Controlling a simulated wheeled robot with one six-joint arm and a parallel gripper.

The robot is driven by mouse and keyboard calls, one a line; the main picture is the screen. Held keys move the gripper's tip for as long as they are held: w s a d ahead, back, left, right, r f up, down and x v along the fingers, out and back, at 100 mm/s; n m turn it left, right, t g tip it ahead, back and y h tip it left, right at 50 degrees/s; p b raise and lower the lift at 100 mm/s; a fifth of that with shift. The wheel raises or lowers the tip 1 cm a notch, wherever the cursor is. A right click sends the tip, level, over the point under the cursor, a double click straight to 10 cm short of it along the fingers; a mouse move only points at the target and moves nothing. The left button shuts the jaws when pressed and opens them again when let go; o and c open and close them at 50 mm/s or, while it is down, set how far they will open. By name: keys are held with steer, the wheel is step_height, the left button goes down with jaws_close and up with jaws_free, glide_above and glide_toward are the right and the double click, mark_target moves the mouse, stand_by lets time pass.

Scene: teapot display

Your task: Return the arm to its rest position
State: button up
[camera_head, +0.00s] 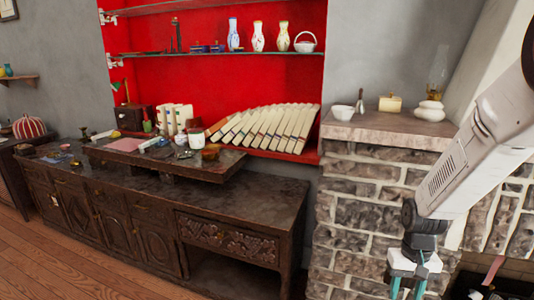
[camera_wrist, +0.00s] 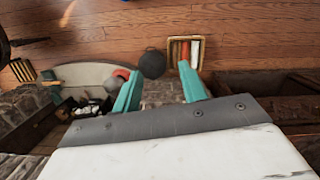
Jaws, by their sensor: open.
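My gripper (camera_head: 408,286) hangs at the lower right of the head view, in front of the stone brick hearth wall. Its two teal fingers point down and stand apart, with nothing seen between them. My white arm comes down to it from the upper right. In the wrist view my gripper (camera_wrist: 158,78) also shows open and empty, above the floor and hearth area. The lower ends of the fingers are cut off by the bottom edge of the head view.
A stone ledge (camera_head: 385,128) with a white bowl (camera_head: 343,112) and a small gold box (camera_head: 390,103) is left of my arm. A dark carved sideboard (camera_head: 228,238) stands left. In the wrist view, a crate (camera_wrist: 170,50) and a dark round object (camera_wrist: 152,63) lie below. Wooden floor (camera_head: 70,268) is clear.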

steer(key=s+a+r+n+t, duration=0.1)
steer(key=s+a+r, duration=0.3)
steer(key=s+r, duration=0.6)
steer(key=s+a+r+n+t, duration=0.1)
steer(key=s+a+r+t, duration=0.1)
steer(key=s+r, duration=0.7)
step_height(320, 180, up, 5)
steer(key=shift+s+a+f, duration=0.1)
steer(key=shift+s+a, duration=0.3)
steer(key=shift+a, duration=0.5)
